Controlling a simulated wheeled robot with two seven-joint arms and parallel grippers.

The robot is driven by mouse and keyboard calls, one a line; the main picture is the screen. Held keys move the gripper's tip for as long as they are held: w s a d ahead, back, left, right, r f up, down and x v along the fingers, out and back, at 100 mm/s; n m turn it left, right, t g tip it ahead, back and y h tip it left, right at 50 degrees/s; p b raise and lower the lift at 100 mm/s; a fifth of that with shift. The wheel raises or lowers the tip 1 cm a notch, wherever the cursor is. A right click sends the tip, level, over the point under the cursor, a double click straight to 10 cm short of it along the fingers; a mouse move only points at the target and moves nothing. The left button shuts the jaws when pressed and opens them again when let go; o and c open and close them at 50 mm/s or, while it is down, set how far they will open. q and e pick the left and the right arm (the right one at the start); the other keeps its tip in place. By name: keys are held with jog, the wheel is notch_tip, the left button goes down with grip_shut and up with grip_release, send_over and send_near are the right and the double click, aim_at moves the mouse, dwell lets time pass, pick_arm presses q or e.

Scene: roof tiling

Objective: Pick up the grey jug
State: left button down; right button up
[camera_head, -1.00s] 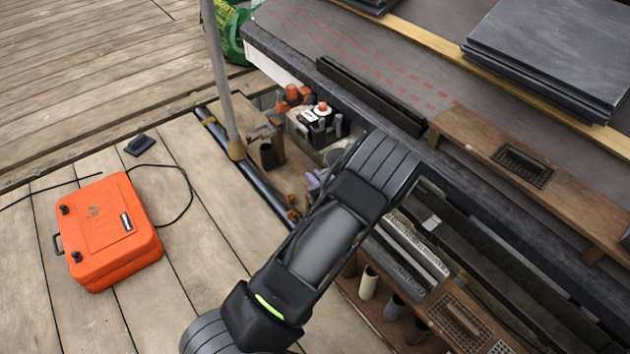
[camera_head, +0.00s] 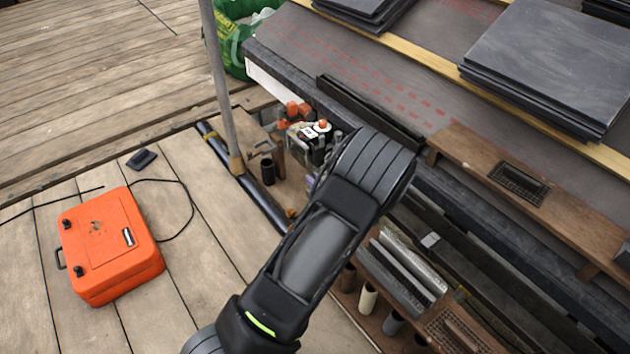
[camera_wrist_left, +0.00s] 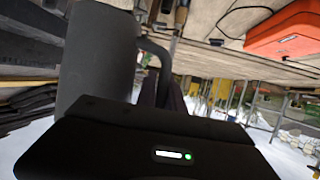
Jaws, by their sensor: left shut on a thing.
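The grey jug (camera_wrist_left: 98,58) is large and close in the left wrist view, a plain dark grey cylinder with a curved handle (camera_wrist_left: 160,55) on its right side. My left gripper (camera_wrist_left: 168,92) is shut on the jug at its handle side. The black gripper body covers the lower part of this view and hides part of the jug. In the head view my left arm reaches up from the bottom toward the bench, and its wrist hides the gripper and the jug. My right gripper is in neither view.
An orange case (camera_head: 108,245) with a black cable lies on the deck at left. A grey pole (camera_head: 222,85) stands near the bench corner. Slates (camera_head: 545,55) are stacked on the bench top (camera_head: 290,40). Tools and tubes crowd the shelf below. The deck's upper left is clear.

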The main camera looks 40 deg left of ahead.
pick_arm(q)
jog(key=shift+d, duration=0.1)
dwell(0.6)
jog(key=w+d+r+m+t+h, duration=0.1)
jog(key=d+r+m+t+h, duration=0.2)
jog(key=d, duration=0.9)
jog(key=w+d+r+m+t+h, duration=0.2)
jog(key=d+r+m+t+h, duration=0.2)
jog(key=d+r+m+h, duration=0.4)
jog(key=d+r+m, duration=0.1)
jog(key=d+r, duration=0.1)
jog(key=d, duration=0.2)
jog(key=shift+w+d+r+h, duration=0.2)
jog(key=shift+d+r+h, duration=0.2)
